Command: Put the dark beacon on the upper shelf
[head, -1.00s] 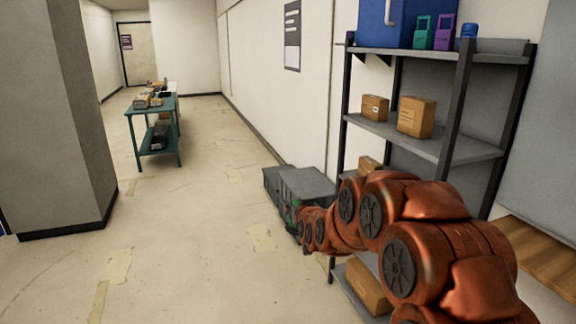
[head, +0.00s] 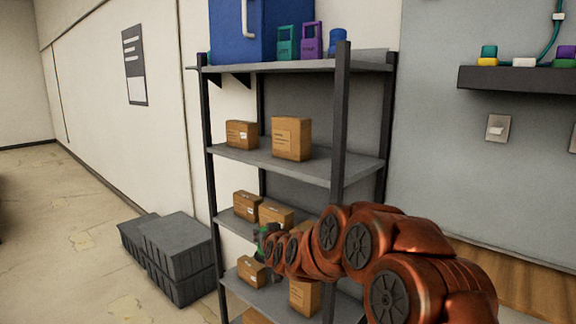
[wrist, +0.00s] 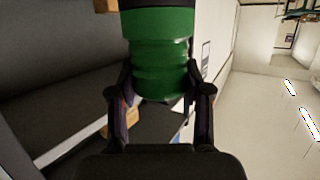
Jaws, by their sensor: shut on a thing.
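In the wrist view my gripper (wrist: 160,90) is shut on a green ribbed cylinder with a dark end, the beacon (wrist: 158,50); it looks unlit. In the head view the beacon is a small green patch (head: 264,240) at the far end of my arm, in front of the rack's lower part; my gripper is too small there to make out. The grey rack has a top board (head: 290,67) and a board below it (head: 345,167). The top board bears a blue box (head: 228,30), a teal item (head: 287,42), a purple item (head: 311,40) and a small blue cylinder (head: 339,42).
Two cardboard boxes (head: 291,139) stand on the board under the top one, with bare room to their right. More boxes (head: 247,206) fill the lower boards. Dark crates (head: 178,250) stand left of the rack. A wall ledge (head: 520,78) is at the right.

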